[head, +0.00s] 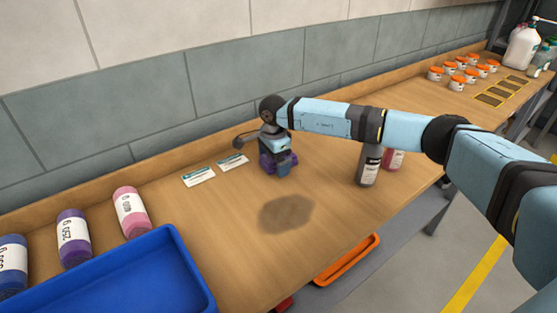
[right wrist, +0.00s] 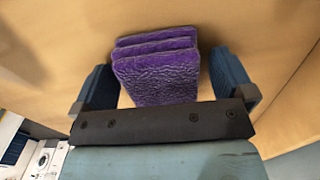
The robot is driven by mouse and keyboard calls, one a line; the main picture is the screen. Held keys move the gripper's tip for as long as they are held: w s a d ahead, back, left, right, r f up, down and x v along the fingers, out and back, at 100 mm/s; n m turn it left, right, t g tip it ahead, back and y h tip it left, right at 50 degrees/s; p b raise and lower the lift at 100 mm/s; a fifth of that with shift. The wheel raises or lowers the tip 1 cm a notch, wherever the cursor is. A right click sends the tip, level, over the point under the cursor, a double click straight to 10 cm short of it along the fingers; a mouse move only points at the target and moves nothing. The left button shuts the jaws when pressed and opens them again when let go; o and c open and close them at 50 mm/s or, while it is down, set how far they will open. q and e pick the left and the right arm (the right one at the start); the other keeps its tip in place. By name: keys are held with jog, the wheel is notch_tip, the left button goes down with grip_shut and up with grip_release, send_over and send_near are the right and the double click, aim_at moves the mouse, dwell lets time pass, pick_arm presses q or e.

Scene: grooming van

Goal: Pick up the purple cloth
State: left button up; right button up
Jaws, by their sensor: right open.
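The purple cloth (right wrist: 158,72) is a folded stack of thick, fuzzy layers in the right wrist view. It lies on the wooden bench (head: 225,275). In the head view only bits of the cloth (head: 266,163) show beside and behind my right gripper (head: 284,169), which points down over it. In the right wrist view my right gripper (right wrist: 165,80) is open, with one blue finger on each side of the cloth and a visible gap at each side. My left gripper is not in view.
Two small cards (head: 198,176) lie left of the gripper. A dark stain marks the bench.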

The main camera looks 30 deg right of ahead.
jog(key=shift+c, duration=0.5)
jog(key=c, duration=0.9)
jog(key=shift+o, duration=0.2)
jog(key=shift+r, duration=0.1)
notch_tip(320, 180, up, 20)
jog(key=shift+o, duration=0.4)
